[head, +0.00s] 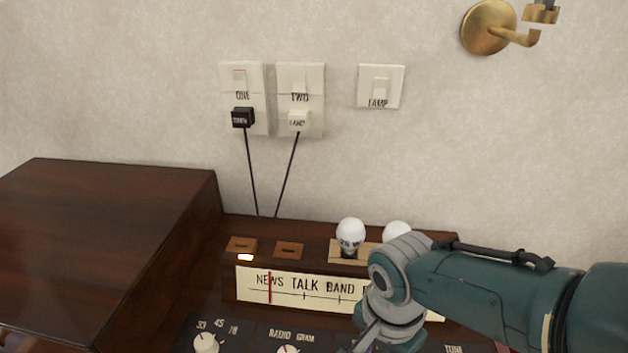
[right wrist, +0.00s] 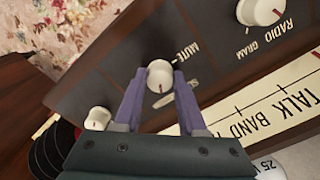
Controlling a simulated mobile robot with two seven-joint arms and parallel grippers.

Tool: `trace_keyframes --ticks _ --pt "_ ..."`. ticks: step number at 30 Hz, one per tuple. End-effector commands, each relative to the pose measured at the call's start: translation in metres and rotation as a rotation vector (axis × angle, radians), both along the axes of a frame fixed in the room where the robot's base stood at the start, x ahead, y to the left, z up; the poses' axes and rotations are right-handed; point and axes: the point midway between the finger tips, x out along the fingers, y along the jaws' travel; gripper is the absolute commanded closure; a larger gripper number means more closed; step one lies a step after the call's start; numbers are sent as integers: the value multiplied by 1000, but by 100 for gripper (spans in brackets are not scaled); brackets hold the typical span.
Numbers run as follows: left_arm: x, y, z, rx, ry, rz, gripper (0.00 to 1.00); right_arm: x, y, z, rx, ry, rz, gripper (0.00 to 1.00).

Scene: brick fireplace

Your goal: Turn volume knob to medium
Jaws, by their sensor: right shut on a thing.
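A white round knob (right wrist: 159,71) with a red mark sits on the dark front panel of the wooden radio cabinet, beside a "MUTE" label. A second label next to it is partly hidden, so I cannot read "volume" on it. My right gripper (right wrist: 160,76) has its two purple fingers on either side of this knob and is shut on it. In the head view the arm covers the knob. The red mark points toward the gripper's palm in the wrist view. My left gripper is in neither view.
A radio gram knob (right wrist: 262,10) and another white knob (right wrist: 97,119) flank it. Above the panel are the tuning dial (head: 300,288) and two bulbs, one a white bulb (head: 351,234). A raised wooden box (head: 105,240) stands left. Wall switches (head: 381,87) are behind.

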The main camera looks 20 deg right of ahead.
Motion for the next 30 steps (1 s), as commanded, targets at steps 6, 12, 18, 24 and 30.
trace_keyframes --ticks 6,12,18,24,30 --pt "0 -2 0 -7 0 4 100 1 -1 0 -4 -1 2 100" --pt "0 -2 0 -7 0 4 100 0 -1 0 -3 -1 2 39" --pt "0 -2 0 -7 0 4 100 0 -1 0 -1 0 2 30" --pt "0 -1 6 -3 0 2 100 0 0 7 -1 -1 2 30" --pt "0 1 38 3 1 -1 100 0 0 43 0 -1 1 30"
